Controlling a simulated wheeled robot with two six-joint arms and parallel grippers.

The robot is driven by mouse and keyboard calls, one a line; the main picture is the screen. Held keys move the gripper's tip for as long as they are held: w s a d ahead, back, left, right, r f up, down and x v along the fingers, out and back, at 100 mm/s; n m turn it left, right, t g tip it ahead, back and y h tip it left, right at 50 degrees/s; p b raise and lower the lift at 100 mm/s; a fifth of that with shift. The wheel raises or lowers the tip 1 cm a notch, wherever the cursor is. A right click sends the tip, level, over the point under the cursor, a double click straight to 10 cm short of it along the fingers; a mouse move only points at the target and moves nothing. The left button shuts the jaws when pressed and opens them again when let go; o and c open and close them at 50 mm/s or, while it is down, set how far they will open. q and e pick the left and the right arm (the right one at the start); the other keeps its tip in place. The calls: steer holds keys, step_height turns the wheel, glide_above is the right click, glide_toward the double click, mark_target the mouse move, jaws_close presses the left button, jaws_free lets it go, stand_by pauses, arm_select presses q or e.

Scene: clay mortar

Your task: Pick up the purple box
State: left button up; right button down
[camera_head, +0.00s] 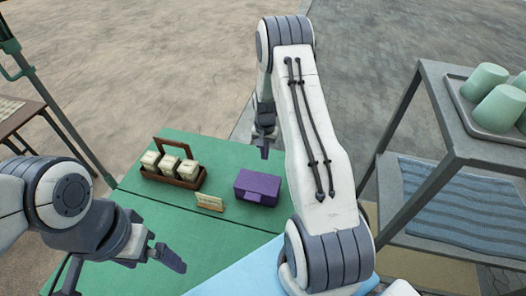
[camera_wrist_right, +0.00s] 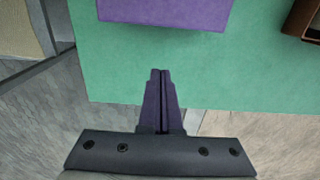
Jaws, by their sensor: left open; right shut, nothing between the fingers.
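The purple box (camera_head: 257,187) sits on the green table top (camera_head: 235,228), right of the middle. It also shows at the top edge of the right wrist view (camera_wrist_right: 165,12), partly cut off. My right gripper (camera_head: 265,148) is shut and empty beyond the box, near the table's far edge. In the right wrist view its closed fingertips (camera_wrist_right: 160,73) point toward the box, with green surface visible between them and it. My left gripper (camera_head: 125,268) is open and empty at the lower left, away from the box.
A brown wooden carrier (camera_head: 172,174) with several cream blocks stands left of the box. A small cream card stand (camera_head: 210,202) is between them, nearer me. A grey shelf (camera_head: 435,95) with a tray of green cups (camera_head: 484,82) stands at the right. A light blue cloth (camera_head: 235,275) lies in front.

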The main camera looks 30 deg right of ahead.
step_height(320, 180, down, 6)
steer(key=shift+a+r+p, duration=0.1)
steer(key=shift+p, duration=0.25)
steer(key=shift+s+a+r+p, duration=0.15)
steer(key=shift+s+a+p, duration=0.65)
steer(key=shift+s+a, duration=0.55)
steer(key=shift+a, duration=0.15)
